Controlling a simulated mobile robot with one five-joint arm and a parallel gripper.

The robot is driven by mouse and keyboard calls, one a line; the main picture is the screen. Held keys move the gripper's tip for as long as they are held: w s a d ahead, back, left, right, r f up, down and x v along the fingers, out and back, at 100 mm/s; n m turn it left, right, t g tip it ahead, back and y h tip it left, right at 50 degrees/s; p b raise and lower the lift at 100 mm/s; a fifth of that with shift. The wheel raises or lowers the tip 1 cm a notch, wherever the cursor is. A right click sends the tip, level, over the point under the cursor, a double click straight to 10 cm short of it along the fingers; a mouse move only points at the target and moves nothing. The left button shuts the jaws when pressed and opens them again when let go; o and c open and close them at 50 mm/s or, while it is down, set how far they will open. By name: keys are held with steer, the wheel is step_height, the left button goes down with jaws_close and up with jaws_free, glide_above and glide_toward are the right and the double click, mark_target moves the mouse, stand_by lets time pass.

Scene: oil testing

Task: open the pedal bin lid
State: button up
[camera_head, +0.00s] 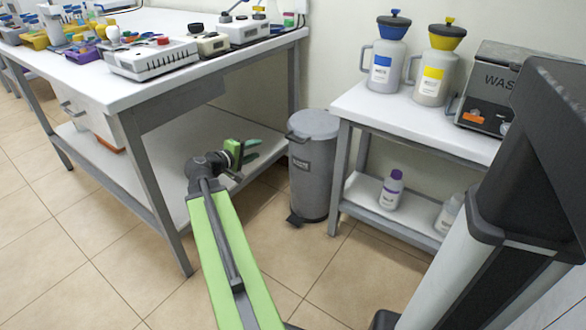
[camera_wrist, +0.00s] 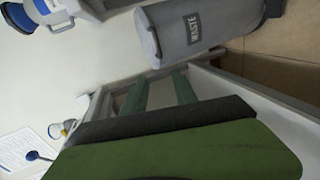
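The pedal bin (camera_head: 313,170) is a grey cylinder standing on the floor between the two tables. Its lid (camera_head: 313,124) is shut, and its dark pedal (camera_head: 294,218) is at the bottom front. In the wrist view the bin (camera_wrist: 205,24) lies sideways at the top, with a "WASTE" label. My gripper (camera_head: 250,150) is to the left of the bin, near the long table's edge, and apart from the bin. Its two green fingers (camera_wrist: 160,92) are spread with a gap between them and nothing held.
The long white table (camera_head: 150,84) at left carries instruments and has a low shelf (camera_head: 190,132). Tiled floor (camera_head: 270,235) is free before the bin.

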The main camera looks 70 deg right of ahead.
mark_target(293, 140)
steer(key=shift+g+h, duration=0.4)
steer(key=b+x, duration=0.2)
steer(key=x, duration=0.5)
steer(key=s+f+b+x, duration=0.1)
steer(key=x, duration=0.6)
steer(key=s+a+b+x, duration=0.1)
steer(key=b+x, duration=0.1)
steer(key=x, duration=0.5)
steer(key=shift+d+f+b, duration=0.15)
steer(key=shift+f+b, duration=0.15)
jaws_close()
